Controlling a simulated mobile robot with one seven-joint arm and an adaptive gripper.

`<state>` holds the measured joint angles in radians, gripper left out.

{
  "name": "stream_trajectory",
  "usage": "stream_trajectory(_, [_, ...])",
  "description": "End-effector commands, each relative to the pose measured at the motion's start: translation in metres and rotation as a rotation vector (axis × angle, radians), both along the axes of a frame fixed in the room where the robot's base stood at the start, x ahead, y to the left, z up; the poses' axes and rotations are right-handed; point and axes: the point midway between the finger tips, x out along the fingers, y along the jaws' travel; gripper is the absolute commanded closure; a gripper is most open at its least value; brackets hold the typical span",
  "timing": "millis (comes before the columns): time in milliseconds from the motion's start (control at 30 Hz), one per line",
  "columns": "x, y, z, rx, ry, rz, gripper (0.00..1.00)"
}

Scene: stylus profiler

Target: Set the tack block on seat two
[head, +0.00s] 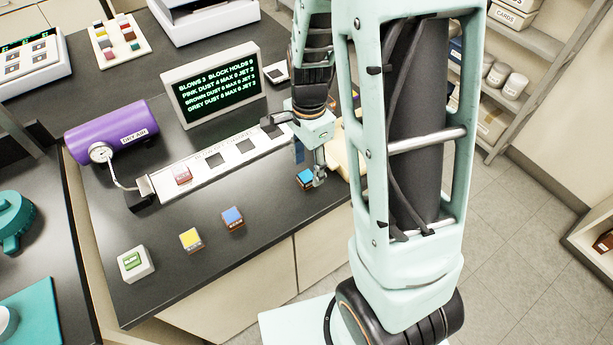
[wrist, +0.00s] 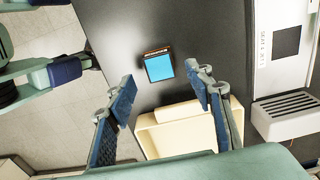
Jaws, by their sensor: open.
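A block with a light blue top and brown sides (head: 305,179) stands on the dark bench; none of the loose blocks carries a readable name. My gripper (head: 309,166) is open above this block. In the wrist view, its blue top (wrist: 160,67) shows between the spread fingertips (wrist: 160,78), with nothing held. A yellow-topped block (head: 191,239) and another blue-topped block (head: 233,217) stand farther left. The white seat strip (head: 200,158) has a pink block (head: 183,174) on its left square and dark empty squares to its right.
A cream tray (wrist: 182,128) lies close to the fingers, beside a grey slotted unit (wrist: 290,108). A purple air tank (head: 112,130), a display (head: 211,84) and a white box with a green top (head: 133,263) also stand on the bench.

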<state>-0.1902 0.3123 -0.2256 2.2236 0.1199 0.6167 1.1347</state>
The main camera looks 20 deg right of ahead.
Motion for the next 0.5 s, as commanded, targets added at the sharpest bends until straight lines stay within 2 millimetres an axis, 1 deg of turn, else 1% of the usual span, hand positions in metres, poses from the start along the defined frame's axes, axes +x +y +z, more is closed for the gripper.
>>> stream_trajectory(100, [-0.001, 0.001, -0.017, -0.001, 0.004, -0.001, 0.52])
stream_trajectory(200, [-0.001, 0.001, -0.027, -0.001, 0.003, 0.0, 0.52])
stream_trajectory(300, [0.0, 0.001, -0.031, -0.001, 0.0, 0.001, 0.52])
stream_trajectory(500, [0.0, 0.001, -0.031, -0.001, -0.001, 0.001, 0.52])
